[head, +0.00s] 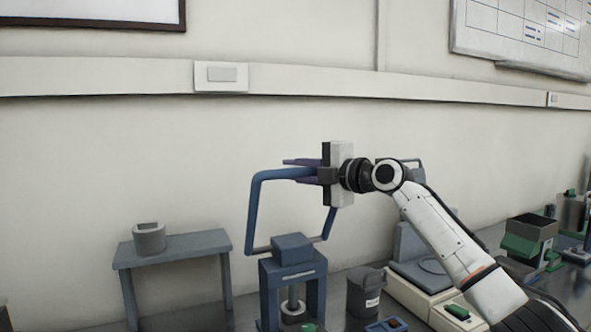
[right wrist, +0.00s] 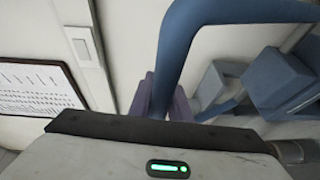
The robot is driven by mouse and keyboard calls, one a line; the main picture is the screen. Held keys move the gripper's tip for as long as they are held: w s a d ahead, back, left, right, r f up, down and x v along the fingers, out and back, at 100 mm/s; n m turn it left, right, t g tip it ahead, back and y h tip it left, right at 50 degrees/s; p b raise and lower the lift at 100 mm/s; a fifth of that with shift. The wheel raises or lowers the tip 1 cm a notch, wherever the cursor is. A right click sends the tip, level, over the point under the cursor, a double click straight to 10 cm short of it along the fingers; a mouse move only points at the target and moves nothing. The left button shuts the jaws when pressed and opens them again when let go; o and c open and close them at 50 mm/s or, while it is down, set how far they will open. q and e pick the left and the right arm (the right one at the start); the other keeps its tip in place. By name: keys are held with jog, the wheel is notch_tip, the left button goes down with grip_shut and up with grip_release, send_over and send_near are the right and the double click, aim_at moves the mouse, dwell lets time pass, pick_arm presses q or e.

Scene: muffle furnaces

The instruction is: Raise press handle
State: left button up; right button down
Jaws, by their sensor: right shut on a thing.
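The blue press (head: 292,270) stands on the bench, with a blue block on top and a cylinder below. Its blue looped press handle (head: 256,206) stands up above the press body. My right gripper (head: 300,171) is shut on the top bar of the handle, near its right end. In the right wrist view the handle (right wrist: 200,40) is a thick blue bar passing between the purple fingers (right wrist: 163,97). The press body (right wrist: 285,80) also shows at the right there. My left gripper is not in view.
A small grey table (head: 180,248) with a grey cup-like part (head: 149,239) stands left of the press. A dark canister (head: 365,292) and a pale balance-like device (head: 420,275) stand to the right. The wall (head: 120,150) is close behind.

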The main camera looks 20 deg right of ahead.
jog(key=shift+w+f, duration=0.1)
jog(key=shift+f, duration=0.95)
jog(key=c, duration=1.9)
grip_release()
jog(key=shift+a, duration=0.1)
jog(key=shift+c, duration=0.2)
jog(key=o, duration=0.3)
jog(key=shift+w+f, duration=0.1)
jog(key=shift+w, duration=0.15)
jog(key=shift+s+d+r+p, duration=0.3)
jog(key=shift+s+d+r, duration=0.45)
jog(key=shift+r, duration=0.4)
jog(key=shift+s+d+r+p, duration=0.3)
jog(key=shift+s+d+r, duration=0.4)
jog(key=shift+r, duration=0.5)
jog(key=shift+s+d+r+p, duration=0.3)
jog(key=shift+s+d+r, duration=0.4)
jog(key=shift+r, duration=0.45)
jog(key=shift+s+d+r+p, duration=0.15)
jog(key=shift+s+d+r, duration=0.2)
jog(key=shift+s+r, duration=0.25)
jog(key=shift+s+d+r+p, duration=0.15)
jog(key=shift+s+d+r, duration=0.2)
jog(key=shift+s, duration=0.4)
